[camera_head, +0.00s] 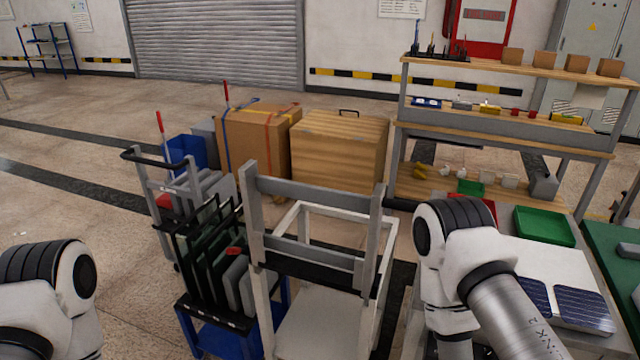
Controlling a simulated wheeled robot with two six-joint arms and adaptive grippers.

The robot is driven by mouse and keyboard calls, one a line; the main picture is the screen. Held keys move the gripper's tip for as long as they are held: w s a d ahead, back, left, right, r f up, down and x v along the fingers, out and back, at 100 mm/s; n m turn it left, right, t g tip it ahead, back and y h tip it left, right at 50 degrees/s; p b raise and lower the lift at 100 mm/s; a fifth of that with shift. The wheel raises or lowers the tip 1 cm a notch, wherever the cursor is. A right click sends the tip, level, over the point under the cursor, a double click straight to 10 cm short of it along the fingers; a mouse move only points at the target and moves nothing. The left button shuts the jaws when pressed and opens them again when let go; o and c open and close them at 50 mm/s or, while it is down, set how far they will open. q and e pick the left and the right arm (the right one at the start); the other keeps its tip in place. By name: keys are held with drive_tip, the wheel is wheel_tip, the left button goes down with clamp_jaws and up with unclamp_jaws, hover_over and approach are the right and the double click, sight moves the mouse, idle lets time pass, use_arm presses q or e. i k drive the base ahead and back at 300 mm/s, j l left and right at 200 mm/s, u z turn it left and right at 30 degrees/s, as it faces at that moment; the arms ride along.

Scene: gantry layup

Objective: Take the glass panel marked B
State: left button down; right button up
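Several upright dark and grey panels (206,262) stand side by side in a black-slotted rack on a blue stand (232,343), left of centre. They look like the glass panels. A small red patch (234,251) shows on top of one of them. No letter B can be read on any panel from here. My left arm shows only as a link at the bottom left, and my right arm as links at the lower right. Neither gripper shows in the view.
A grey-white frame stand (312,250) stands directly right of the rack. A grey trolley (150,185) is behind it. A cardboard box (258,150) and wooden crate (338,150) stand farther back. At right are a bench with solar cells (582,308), a green tray (543,226) and shelves (500,130).

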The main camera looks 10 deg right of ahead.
sight(233, 232)
drive_tip(key=i+j, duration=0.2)
drive_tip(key=i+j+z, duration=0.1)
drive_tip(key=i+j, duration=0.15)
drive_tip(key=j, duration=0.2)
drive_tip(key=i+j+z, duration=0.25)
drive_tip(key=j, duration=0.2)
drive_tip(key=i+j+z, duration=0.2)
drive_tip(key=j, duration=0.25)
drive_tip(key=i+j+z, duration=0.25)
drive_tip(key=j, duration=0.3)
drive_tip(key=i+j+z, duration=0.25)
drive_tip(key=j, duration=0.25)
drive_tip(key=j+z, duration=0.2)
drive_tip(key=j, duration=0.35)
drive_tip(key=j+z, duration=0.25)
drive_tip(key=j, duration=0.35)
drive_tip(key=i+j, duration=0.2)
drive_tip(key=j, duration=0.25)
